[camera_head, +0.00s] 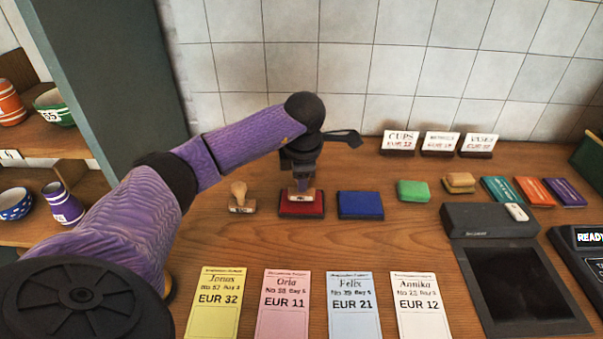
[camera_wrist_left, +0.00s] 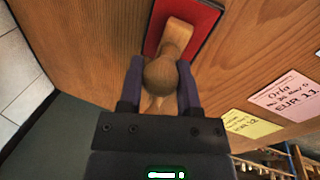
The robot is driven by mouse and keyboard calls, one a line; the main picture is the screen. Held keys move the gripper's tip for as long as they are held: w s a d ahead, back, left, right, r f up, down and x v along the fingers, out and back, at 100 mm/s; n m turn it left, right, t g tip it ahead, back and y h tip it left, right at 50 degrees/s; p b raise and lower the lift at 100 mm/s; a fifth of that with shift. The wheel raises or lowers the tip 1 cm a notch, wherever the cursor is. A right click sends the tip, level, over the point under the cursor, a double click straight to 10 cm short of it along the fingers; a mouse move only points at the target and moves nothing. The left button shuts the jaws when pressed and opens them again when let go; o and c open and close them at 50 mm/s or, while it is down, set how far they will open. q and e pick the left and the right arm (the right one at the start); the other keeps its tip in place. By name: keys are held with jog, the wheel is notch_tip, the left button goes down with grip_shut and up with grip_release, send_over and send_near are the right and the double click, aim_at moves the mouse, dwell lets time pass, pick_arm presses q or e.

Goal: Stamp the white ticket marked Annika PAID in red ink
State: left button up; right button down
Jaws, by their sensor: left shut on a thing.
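My left gripper (camera_head: 304,182) is shut on a wooden stamp (camera_head: 302,194) with a round knob handle, above the red ink pad (camera_head: 288,210). The stamp's base appears on or just over the pad; I cannot tell whether it touches. In the left wrist view the stamp's knob (camera_wrist_left: 161,74) sits between the fingers, with the red pad (camera_wrist_left: 204,16) beyond. My right gripper is not in view.
A second wooden stamp (camera_head: 241,198) stands left of the red pad, and a blue ink pad (camera_head: 360,205) lies right of it. Yellow (camera_head: 216,312), pink (camera_head: 286,312) and blue (camera_head: 353,312) tickets lie in the front row. A dark tablet (camera_head: 522,290) is at right. Bare wood separates pads and tickets.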

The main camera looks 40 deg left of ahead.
pick_arm(q)
jog(key=shift+f+b, duration=0.3)
jog(key=shift+f, duration=0.15)
dwell(0.8)
jog(key=shift+f, duration=0.1)
dwell(0.7)
notch_tip(320, 180, up, 7)
jog(key=p, duration=0.6)
jog(key=shift+r, duration=0.2)
jog(key=shift+f, duration=0.1)
